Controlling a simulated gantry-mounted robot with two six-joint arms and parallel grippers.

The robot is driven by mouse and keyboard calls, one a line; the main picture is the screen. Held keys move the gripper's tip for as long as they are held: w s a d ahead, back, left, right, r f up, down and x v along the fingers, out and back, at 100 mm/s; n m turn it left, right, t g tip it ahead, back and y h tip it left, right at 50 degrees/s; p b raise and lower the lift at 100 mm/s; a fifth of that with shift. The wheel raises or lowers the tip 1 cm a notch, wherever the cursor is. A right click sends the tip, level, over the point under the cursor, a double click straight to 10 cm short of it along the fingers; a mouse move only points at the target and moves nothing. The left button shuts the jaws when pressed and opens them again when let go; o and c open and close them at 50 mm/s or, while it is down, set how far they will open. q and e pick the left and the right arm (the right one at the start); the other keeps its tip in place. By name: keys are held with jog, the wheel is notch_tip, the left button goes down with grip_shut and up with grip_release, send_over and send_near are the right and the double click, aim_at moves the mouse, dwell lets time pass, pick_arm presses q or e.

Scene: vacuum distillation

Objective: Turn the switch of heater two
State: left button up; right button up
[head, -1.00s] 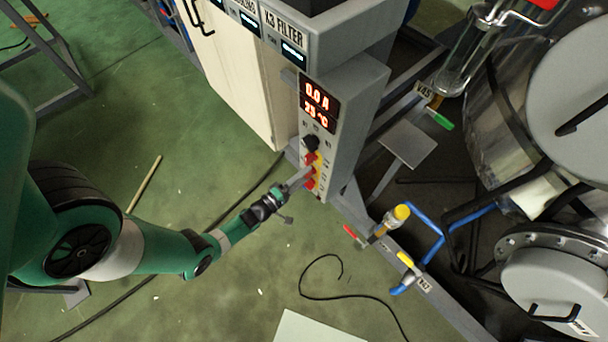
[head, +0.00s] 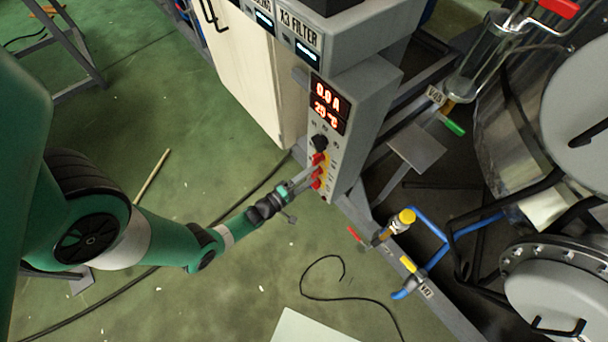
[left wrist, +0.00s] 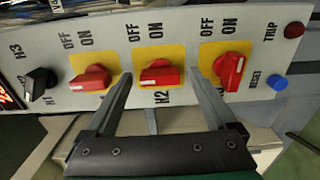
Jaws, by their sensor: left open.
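The heater two switch (left wrist: 160,78) is the middle red knob on a yellow plate in the left wrist view, with "H2" printed below it. It lies horizontal, its white mark to the left. OFF and ON are printed above it. My left gripper (left wrist: 159,68) is open, with one finger on each side of this knob. I cannot tell whether the fingers touch it. In the head view the left gripper (head: 311,177) is at the lower part of the control panel (head: 345,150), partly covering the red switches. My right gripper is not in view.
Similar red knobs sit to the left (left wrist: 90,79) and right (left wrist: 230,71) of the fingers. A black selector (left wrist: 40,82), blue reset button (left wrist: 277,82) and red trip lamp (left wrist: 295,30) share the panel. Pipes with a yellow-capped valve (head: 406,216) stand to the right.

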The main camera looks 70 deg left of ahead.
pick_arm(q)
jog(key=p+v, duration=0.2)
jog(key=v, duration=0.9)
jog(key=shift+s+p, duration=0.25)
jog(key=shift+p, duration=0.1)
